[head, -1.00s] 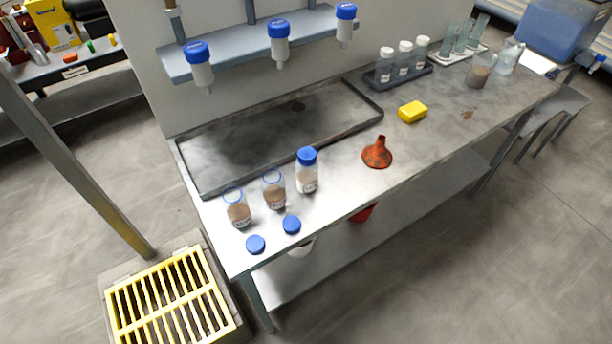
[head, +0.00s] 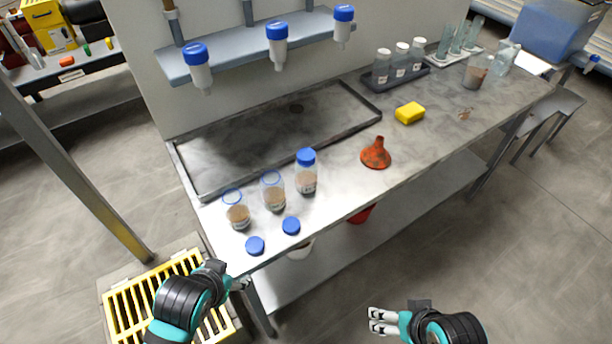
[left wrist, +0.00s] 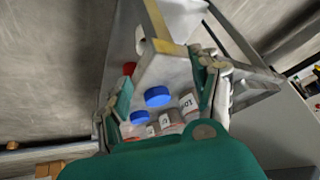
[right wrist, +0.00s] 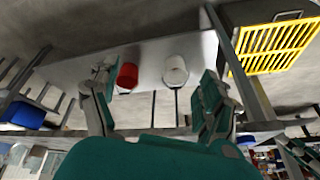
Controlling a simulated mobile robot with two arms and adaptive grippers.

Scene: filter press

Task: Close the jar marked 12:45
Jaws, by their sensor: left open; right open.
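Two open jars with brown contents, the left jar (head: 238,216) and the middle jar (head: 274,196), stand upright at the bench's near left corner. A third jar (head: 306,180) beside them wears a blue lid. Their labels are too small to read in the head view. Two loose blue lids, the left lid (head: 255,245) and the right lid (head: 291,225), lie in front of the open jars. The lids also show in the left wrist view (left wrist: 158,96). My left gripper (head: 240,284) is open and empty, off the bench's front corner. My right gripper (head: 376,320) is open and empty, before the bench.
A dark shallow tray (head: 345,145) lies behind the jars. An orange funnel (head: 376,154) and a yellow sponge (head: 409,113) sit to their right. Blue-capped bottles hang from the shelf (head: 235,50) above. A rack of white-capped bottles (head: 400,65) stands farther right.

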